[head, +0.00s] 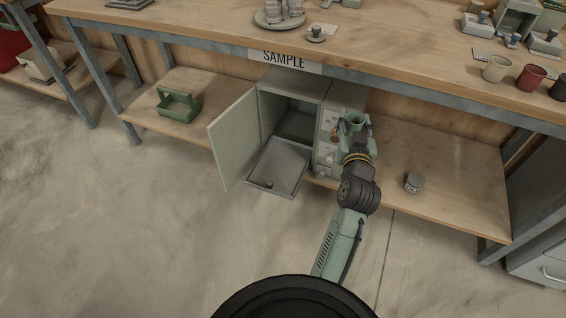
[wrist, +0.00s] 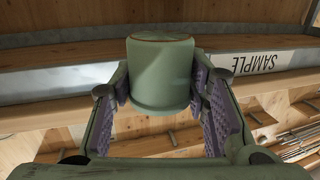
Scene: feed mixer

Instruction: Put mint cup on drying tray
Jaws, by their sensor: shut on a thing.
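The mint cup (wrist: 160,75) is gripped between the two purple-padded fingers of my gripper (wrist: 163,98) in the wrist view.
The cabinet door (head: 234,140) stands open on the left of the tray. The bench top (head: 400,50) overhangs the lower shelf (head: 450,185). Cream (head: 496,69) and red (head: 531,77) cups stand on the bench top.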

